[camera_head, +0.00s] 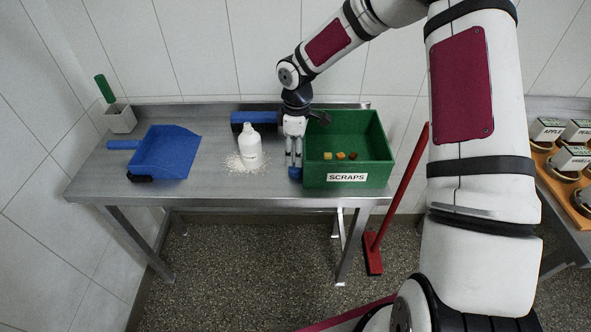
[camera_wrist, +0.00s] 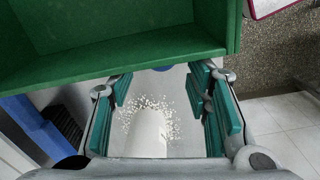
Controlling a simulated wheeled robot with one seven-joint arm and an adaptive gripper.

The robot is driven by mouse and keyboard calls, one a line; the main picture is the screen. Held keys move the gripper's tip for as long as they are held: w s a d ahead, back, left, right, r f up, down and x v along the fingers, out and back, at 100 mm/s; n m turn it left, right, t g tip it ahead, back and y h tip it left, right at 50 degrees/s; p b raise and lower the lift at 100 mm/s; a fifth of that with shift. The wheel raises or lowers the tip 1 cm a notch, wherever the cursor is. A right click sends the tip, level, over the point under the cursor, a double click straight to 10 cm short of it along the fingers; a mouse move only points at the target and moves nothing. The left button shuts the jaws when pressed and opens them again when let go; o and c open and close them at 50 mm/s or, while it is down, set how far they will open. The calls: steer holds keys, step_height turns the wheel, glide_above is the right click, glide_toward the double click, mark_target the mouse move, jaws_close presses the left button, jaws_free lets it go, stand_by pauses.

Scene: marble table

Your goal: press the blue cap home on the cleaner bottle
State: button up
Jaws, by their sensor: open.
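The white cleaner bottle (camera_head: 250,148) stands upright on the table amid spilled white granules, left of my gripper (camera_head: 294,160). No blue cap shows on its top. A small blue piece, apparently the cap (camera_head: 295,173), is just below my fingertips near the table's front edge, close to the green bin. I cannot tell whether the fingers touch it. In the wrist view my gripper (camera_wrist: 167,90) is open, with the pale bottle (camera_wrist: 148,135) showing between its fingers.
The green SCRAPS bin (camera_head: 376,177) with a few food bits stands immediately right of my gripper. A blue-and-black brush (camera_head: 257,117) lies behind the bottle. A red broom (camera_head: 374,250) stands at right.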

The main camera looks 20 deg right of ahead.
step_height(320, 180, down, 5)
steer(key=shift+f, duration=0.2)
steer(key=c, duration=0.8)
steer(key=shift+r, duration=0.1)
steer(key=shift+a+r, duration=0.15)
steer(key=shift+r, duration=0.15)
step_height(320, 180, up, 11)
steer(key=w+a+b, duration=0.1)
steer(key=w+a, duration=0.1)
steer(key=a, duration=0.4)
steer(key=w+a+b, duration=0.2)
steer(key=a, duration=0.4)
steer(key=w+a+b, duration=0.1)
steer(key=w+a, duration=0.1)
steer(key=a, duration=0.4)
steer(key=shift+a+f, duration=0.1)
steer(key=shift+a, duration=0.25)
